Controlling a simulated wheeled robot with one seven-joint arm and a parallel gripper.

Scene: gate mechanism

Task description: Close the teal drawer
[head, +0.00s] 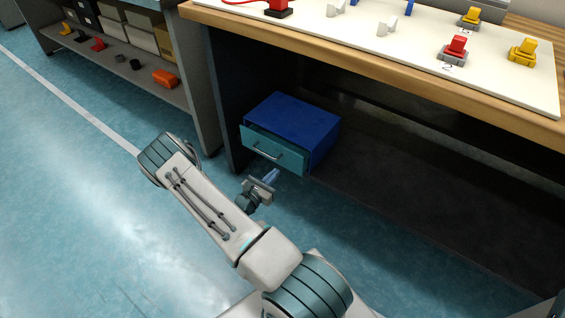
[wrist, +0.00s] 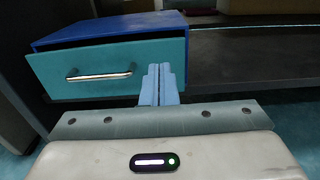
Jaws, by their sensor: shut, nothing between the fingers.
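The teal drawer (head: 274,149) is in a blue cabinet (head: 297,121) that sits on the low shelf under the workbench. The drawer stands partly open, with a dark gap between its front and the cabinet. In the wrist view the teal drawer front (wrist: 110,83) fills the left and carries a silver bar handle (wrist: 101,75). My gripper (head: 271,177) is shut and empty, low in front of the drawer. In the wrist view my gripper (wrist: 159,84) shows its pale blue fingers together in front of the right part of the drawer front, right of the handle. Contact cannot be told.
The workbench top (head: 400,62) overhangs the cabinet and holds a white board with red, yellow and grey parts. A shelf unit (head: 150,85) with boxes stands at the left. The blue floor (head: 70,180) in front is clear.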

